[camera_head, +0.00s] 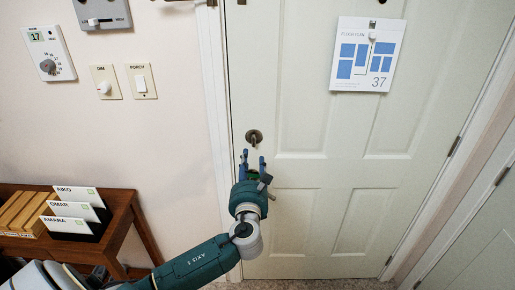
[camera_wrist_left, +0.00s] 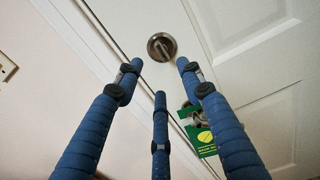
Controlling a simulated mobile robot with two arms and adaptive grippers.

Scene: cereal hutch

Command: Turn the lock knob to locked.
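The lock knob (camera_head: 254,136) is a small dark bronze turn piece on a round plate, near the left edge of the pale door (camera_head: 320,230). In the left wrist view the lock knob (camera_wrist_left: 163,46) shows close ahead, its turn piece slanted on the plate. My left gripper (camera_head: 253,159) has blue fingers and is just below the knob in the head view. In the left wrist view the left gripper (camera_wrist_left: 159,78) is open, with its fingers spread and nothing between them. The fingertips look apart from the knob. My right gripper is in neither view.
A green tag (camera_wrist_left: 205,146) hangs by a metal part below the knob, close to a finger in the wrist view. A floor plan (camera_head: 368,55) is on the door. A thermostat (camera_head: 48,53) and switches (camera_head: 142,81) are on the wall. A wooden stand (camera_head: 118,225) holds name cards.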

